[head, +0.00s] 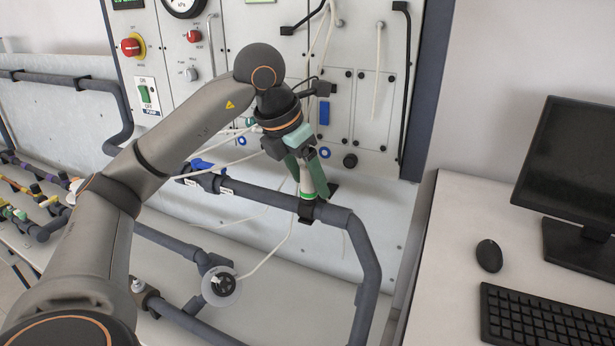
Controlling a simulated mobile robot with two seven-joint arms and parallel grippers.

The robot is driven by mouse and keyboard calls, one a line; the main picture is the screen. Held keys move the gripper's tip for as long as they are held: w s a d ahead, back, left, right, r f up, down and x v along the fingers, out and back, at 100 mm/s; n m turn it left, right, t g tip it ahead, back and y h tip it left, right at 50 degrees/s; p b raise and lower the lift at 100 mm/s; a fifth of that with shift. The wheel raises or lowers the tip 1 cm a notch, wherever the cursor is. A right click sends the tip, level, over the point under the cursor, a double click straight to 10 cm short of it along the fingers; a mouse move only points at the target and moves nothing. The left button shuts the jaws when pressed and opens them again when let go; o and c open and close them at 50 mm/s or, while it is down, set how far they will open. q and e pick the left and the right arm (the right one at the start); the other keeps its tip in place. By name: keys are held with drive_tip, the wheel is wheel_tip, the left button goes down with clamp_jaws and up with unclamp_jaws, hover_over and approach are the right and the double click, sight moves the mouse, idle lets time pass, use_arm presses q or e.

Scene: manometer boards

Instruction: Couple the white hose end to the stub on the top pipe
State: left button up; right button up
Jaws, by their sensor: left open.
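My left gripper (307,179) is open over the top pipe (265,199), with its two green fingers pointing down. A pale, upright hose end or fitting (306,182) shows between and just below the fingers. Its lower part has a green ring and meets the dark stub or clamp (306,209) on the top pipe. I cannot tell whether it is fully seated. The fingers hide its upper part, and the arm hides part of the hose. My right gripper is not in view.
Behind stands a grey panel (375,90) with knobs, a red button (131,46) and hanging thin hoses. Blue valve handles (203,165) sit left on the pipe. A round clear-rimmed fitting (221,286) is below. A desk with monitor, mouse (489,255) and keyboard (550,318) is right.

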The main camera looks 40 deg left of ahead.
use_arm(q)
drive_tip(key=shift+s+r, duration=0.15)
drive_tip(key=shift+r, duration=0.4)
drive_tip(key=p+v, duration=0.4)
drive_tip(key=v, duration=0.7)
drive_tip(key=shift+s, duration=0.15)
drive_tip(key=shift+r, duration=0.1)
